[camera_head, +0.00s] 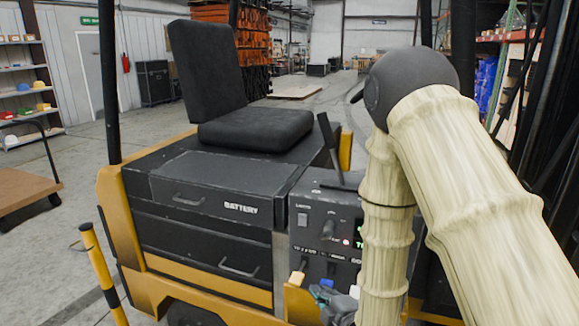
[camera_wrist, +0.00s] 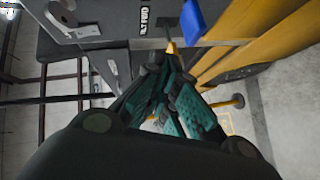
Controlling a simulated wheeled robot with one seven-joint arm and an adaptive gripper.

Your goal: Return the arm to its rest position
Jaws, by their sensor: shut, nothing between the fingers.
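My arm, in a ribbed cream cover with a dark round elbow, fills the right of the head view and reaches down in front of the vehicle's control panel (camera_head: 327,222). My gripper (camera_head: 338,303) is at the arm's lower end, low in the head view and partly cut off by the forearm. In the wrist view my gripper (camera_wrist: 174,66) has its teal-padded fingers drawn together with nothing held. A small yellow tip (camera_wrist: 171,47) shows just beyond the fingertips; I cannot tell whether they touch.
A yellow and black vehicle with a black seat (camera_head: 255,128) and a battery box (camera_head: 200,190) stands close in front. A yellow-black post (camera_head: 103,272) stands at left. Open floor lies further back.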

